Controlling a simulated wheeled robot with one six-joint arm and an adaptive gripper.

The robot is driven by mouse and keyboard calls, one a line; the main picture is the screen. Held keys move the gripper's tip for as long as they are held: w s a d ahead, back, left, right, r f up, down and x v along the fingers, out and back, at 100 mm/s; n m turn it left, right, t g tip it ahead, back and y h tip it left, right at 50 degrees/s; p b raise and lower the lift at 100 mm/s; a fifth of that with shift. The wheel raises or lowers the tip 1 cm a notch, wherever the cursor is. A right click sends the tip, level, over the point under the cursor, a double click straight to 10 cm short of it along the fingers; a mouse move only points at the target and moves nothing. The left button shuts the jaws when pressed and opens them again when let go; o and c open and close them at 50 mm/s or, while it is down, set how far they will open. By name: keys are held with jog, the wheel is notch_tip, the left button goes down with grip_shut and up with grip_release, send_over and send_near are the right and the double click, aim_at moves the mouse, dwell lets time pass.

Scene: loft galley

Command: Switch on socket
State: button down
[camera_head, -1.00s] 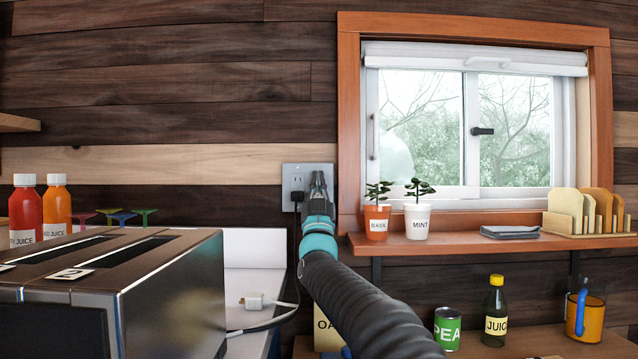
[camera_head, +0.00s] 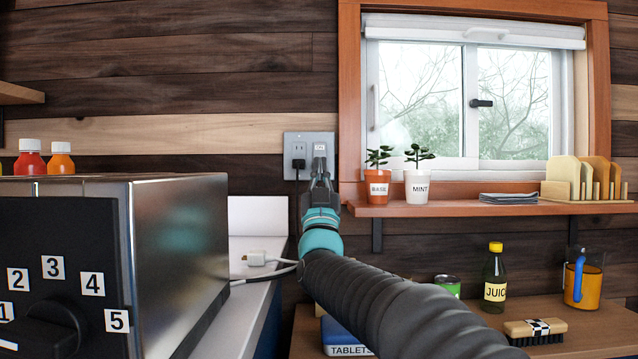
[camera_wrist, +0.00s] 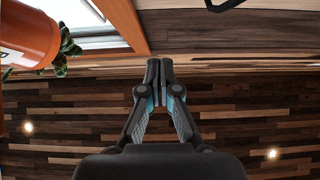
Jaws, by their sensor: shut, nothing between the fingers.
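The grey socket plate (camera_head: 309,152) is on the plank wall, left of the window. A black plug (camera_head: 298,165) sits in its lower left outlet. On its right half a light rocker switch (camera_head: 320,148) shows a small label that seems to read "ON". My gripper (camera_head: 320,164) is shut and empty, with its tips just below that label, over the lower right of the plate. I cannot tell whether the tips touch the switch. In the wrist view the two fingertips (camera_wrist: 160,68) are together; the socket is not seen there.
A steel toaster (camera_head: 170,260) with a numbered dial fills the left. A white plug (camera_head: 257,258) lies on the counter beside it. The shelf (camera_head: 450,209) to the right holds basil (camera_head: 377,186) and mint (camera_head: 417,186) pots. A bottle and brush stand on the lower counter.

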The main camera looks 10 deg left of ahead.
jog(key=shift+s+d+f, duration=0.1)
jog(key=shift+s+f, duration=0.4)
jog(key=shift+s, duration=0.2)
jog(key=s+d+f+g+h+p, duration=0.1)
jog(key=s+d+f+g, duration=0.35)
jog(key=d+f, duration=0.4)
jog(key=s+d+f+g+h+p, duration=0.1)
jog(key=s+d+f+g+h, duration=0.15)
jog(key=d+f+g, duration=0.6)
jog(key=s+d+f+m+g+h, duration=0.1)
jog(key=s+d+f+g, duration=0.2)
jog(key=s+d+f, duration=0.2)
jog(key=s+d+f+m+g+h+p, duration=0.1)
jog(key=s+d+f, duration=0.4)
jog(key=s+f, duration=0.5)
jog(key=s+d+f+g+h+p, duration=0.1)
jog(key=s+d+f+g, duration=0.3)
jog(key=s+f, duration=0.4)
jog(key=s+d, duration=0.1)
jog(key=s, duration=0.4)
jog(key=shift+d+m+g, duration=0.3)
jog(key=shift+d+m, duration=0.05)
jog(key=shift+m, duration=0.05)
